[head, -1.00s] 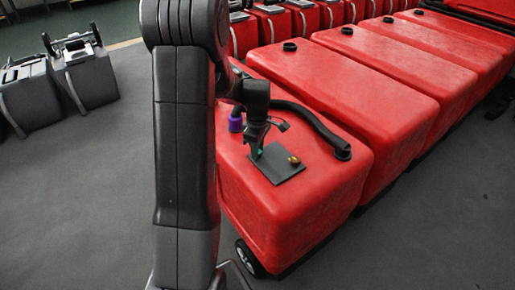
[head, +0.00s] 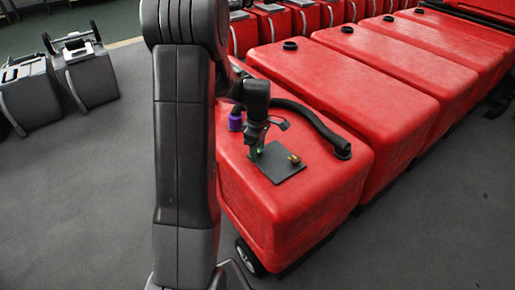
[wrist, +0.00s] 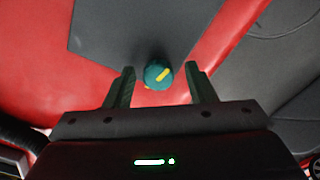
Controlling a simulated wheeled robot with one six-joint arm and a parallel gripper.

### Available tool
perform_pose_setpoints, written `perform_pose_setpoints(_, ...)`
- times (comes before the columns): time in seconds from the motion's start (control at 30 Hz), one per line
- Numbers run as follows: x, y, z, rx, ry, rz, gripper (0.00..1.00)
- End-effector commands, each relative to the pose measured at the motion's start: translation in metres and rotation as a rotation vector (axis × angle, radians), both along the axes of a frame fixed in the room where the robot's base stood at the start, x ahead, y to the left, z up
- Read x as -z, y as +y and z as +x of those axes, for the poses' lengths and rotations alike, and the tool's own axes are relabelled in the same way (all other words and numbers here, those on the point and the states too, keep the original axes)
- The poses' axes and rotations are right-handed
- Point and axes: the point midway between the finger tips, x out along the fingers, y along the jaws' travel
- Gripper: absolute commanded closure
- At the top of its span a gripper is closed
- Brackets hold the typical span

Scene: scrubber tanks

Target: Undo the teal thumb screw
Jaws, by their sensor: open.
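The teal thumb screw (wrist: 158,75) shows in the wrist view as a round knob with a yellow stripe across its top, at the edge of a dark plate (wrist: 135,28). My gripper (wrist: 162,83) is open, with one finger on each side of the screw and a gap visible on both sides. In the head view, my gripper (head: 254,152) points down over the left part of the dark plate (head: 278,164) on the nearest red tank (head: 285,210). The screw is mostly hidden there by my gripper.
A black hose (head: 310,122) curves behind the plate to the tank top. A purple cap (head: 235,122) is left of my gripper. More red tanks (head: 380,80) stand to the right.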

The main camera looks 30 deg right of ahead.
Motion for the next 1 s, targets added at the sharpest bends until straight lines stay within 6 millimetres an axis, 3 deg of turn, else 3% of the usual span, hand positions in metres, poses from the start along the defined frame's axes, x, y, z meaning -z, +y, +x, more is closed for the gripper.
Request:
perform_pose_setpoints(0.23, -0.014, -0.001, 0.001, 0.0, -0.004, -0.003, 0.5)
perform_pose_setpoints(0.7, -0.114, -0.001, 0.001, 0.0, -0.004, -0.003, 0.5)
perform_pose_setpoints(1.0, -0.138, 0.0, 0.0, 0.0, -0.001, -0.001, 0.5)
